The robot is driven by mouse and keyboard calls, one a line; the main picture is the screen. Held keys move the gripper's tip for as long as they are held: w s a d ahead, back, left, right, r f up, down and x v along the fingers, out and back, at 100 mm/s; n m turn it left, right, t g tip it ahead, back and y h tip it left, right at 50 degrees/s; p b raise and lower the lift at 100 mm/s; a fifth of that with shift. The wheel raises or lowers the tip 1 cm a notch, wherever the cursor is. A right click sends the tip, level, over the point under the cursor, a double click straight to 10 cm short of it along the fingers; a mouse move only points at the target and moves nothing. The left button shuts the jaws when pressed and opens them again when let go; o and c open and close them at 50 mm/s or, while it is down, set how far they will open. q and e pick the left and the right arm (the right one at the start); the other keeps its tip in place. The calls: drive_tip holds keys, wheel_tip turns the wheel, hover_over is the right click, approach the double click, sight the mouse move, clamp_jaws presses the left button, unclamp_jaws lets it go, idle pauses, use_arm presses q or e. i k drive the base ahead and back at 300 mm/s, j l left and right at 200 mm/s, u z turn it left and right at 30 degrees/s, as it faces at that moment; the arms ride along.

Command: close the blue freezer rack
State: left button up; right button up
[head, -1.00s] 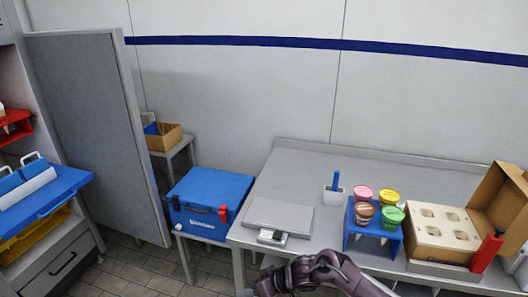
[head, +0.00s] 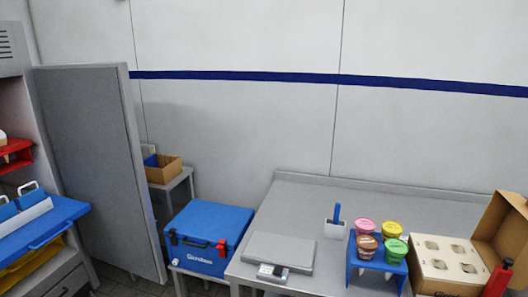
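The blue freezer rack (head: 62,215) is at the left edge of the head view, sticking out of the open freezer. It has a handle on its front edge, and blue items with pale handles (head: 30,194) stand on it behind a white strip. The grey freezer door (head: 95,165) stands wide open to the right of the rack. The rack's left part is cut off by the picture edge. Neither of my grippers is in view.
A yellow rack (head: 32,262) is below the blue one, and a red rack (head: 14,153) above. A blue cool box (head: 208,232) stands right of the door. The steel table (head: 300,200) carries a scale (head: 280,250), colored cups (head: 380,240) and a cardboard box (head: 450,258).

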sight(34, 227)
drive_tip(key=u, duration=0.95)
